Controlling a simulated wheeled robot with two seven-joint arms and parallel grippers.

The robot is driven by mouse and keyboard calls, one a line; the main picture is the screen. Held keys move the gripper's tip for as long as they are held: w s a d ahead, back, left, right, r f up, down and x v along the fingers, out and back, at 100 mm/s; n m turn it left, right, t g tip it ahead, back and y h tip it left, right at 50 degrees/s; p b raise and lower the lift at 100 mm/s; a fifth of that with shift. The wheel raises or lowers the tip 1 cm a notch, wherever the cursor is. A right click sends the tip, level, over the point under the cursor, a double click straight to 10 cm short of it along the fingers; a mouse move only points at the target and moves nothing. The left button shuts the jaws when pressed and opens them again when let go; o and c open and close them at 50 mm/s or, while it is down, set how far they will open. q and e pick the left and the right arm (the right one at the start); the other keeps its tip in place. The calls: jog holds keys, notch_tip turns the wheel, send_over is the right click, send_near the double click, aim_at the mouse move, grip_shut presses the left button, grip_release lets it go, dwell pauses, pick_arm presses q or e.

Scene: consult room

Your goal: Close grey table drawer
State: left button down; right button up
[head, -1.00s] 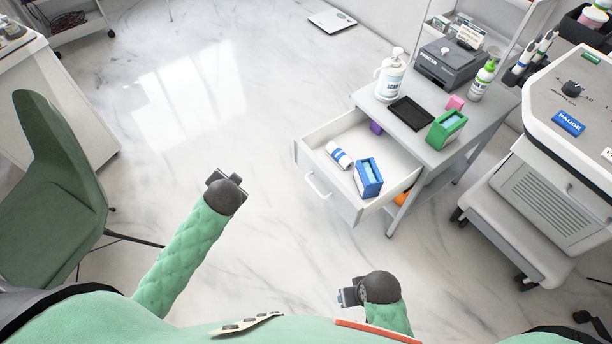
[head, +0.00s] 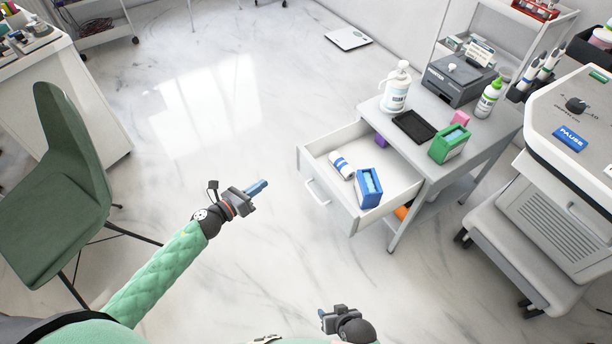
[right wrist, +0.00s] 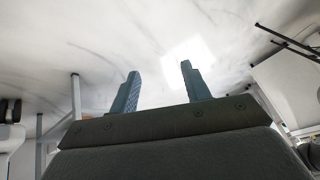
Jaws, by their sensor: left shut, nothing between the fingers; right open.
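The grey table (head: 480,150) stands right of centre in the head view. Its drawer (head: 342,205) is pulled well out toward the lower left, with a handle (head: 318,192) on its front. In it lie a white and blue roll (head: 341,165), a blue box (head: 368,188) and a purple item (head: 381,140). My left gripper (head: 256,187) is shut and empty over the floor, left of the drawer front and apart from it. My right gripper (head: 323,313) is low in the head view, below the drawer and apart from it. In the right wrist view its fingers (right wrist: 160,88) are apart with nothing between.
On the table top are a white bottle (head: 396,88), a black tray (head: 413,127), a green box (head: 450,144) and a dark grey device (head: 458,78). A wheeled cart (head: 545,210) stands at the right, a green chair (head: 55,190) at the left. The floor between is clear.

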pick_arm(q)
jog(key=s+d+m+g+h, duration=0.2)
jog(key=s+d+m+h, duration=0.1)
jog(key=m, duration=0.2)
jog(key=m+p, duration=0.2)
jog(key=p, duration=0.1)
send_near(315, 171)
jog(key=shift+g, duration=0.3)
jog(key=x, duration=0.2)
jog(key=r+x, duration=0.1)
jog(key=x, duration=0.2)
jog(key=shift+x, duration=0.9)
pick_arm(e)
notch_tip(315, 171, up, 14)
jog(key=w, duration=0.2)
jog(key=shift+w+f, duration=0.15)
jog(key=shift+f, duration=0.05)
pick_arm(q)
jog(key=shift+f, duration=0.15)
